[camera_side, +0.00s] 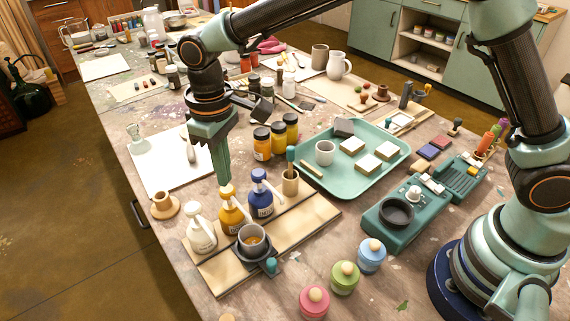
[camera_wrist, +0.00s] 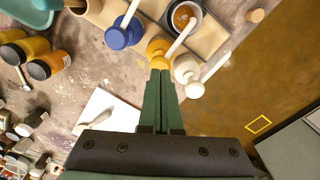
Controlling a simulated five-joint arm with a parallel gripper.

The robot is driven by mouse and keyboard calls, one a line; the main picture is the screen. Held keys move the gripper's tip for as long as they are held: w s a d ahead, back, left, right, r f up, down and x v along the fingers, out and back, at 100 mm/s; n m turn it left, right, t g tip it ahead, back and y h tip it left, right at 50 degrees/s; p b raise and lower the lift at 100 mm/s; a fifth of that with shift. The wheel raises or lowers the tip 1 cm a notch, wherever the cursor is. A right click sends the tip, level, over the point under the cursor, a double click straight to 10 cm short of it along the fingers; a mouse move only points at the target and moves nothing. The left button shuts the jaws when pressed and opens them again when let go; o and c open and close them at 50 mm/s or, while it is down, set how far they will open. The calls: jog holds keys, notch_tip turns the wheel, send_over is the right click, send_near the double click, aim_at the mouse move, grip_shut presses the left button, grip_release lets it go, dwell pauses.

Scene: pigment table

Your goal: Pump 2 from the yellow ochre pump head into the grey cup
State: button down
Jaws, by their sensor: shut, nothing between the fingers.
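The yellow ochre pump bottle (camera_side: 232,217) stands on a wooden board between a white pump bottle (camera_side: 201,235) and a blue one (camera_side: 261,200). My gripper (camera_side: 224,183) is shut and empty, pointing down with its fingertips at the top of the yellow ochre pump head. In the wrist view the fingertips lie over the edge of the yellow head (camera_wrist: 158,50); I cannot tell whether they touch it. The grey cup (camera_side: 252,236) stands upright in a dark holder in front of the bottles, with some ochre pigment inside. The cup also shows in the wrist view (camera_wrist: 194,15).
The white (camera_wrist: 188,72) and blue (camera_wrist: 121,33) pump heads flank the yellow one closely. A wooden pot with a green-handled tool (camera_side: 291,181) stands behind. A green tray (camera_side: 381,178) and a scale (camera_side: 399,226) are to the right. Yellow and orange jars (camera_side: 277,137) stand farther back.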

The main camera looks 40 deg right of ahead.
jog(key=shift+r, duration=3)
jog(key=s+d+r+m+t, duration=0.1)
jog(key=d+r, duration=0.2)
jog(key=d, duration=0.4)
jog(key=s+d+r+m+t, duration=0.1)
jog(key=s+d+r+m, duration=0.1)
jog(key=d+r, duration=0.35)
jog(key=s+d+f+m+t, duration=0.1)
jog(key=s+d, duration=0.3)
jog(key=d, duration=0.3)
jog(key=s+d+f+m+t, duration=0.2)
jog(key=s+d, duration=0.2)
jog(key=d, duration=0.3)
jog(key=shift+s+f+t, duration=0.25)
jog(key=shift+t, duration=0.05)
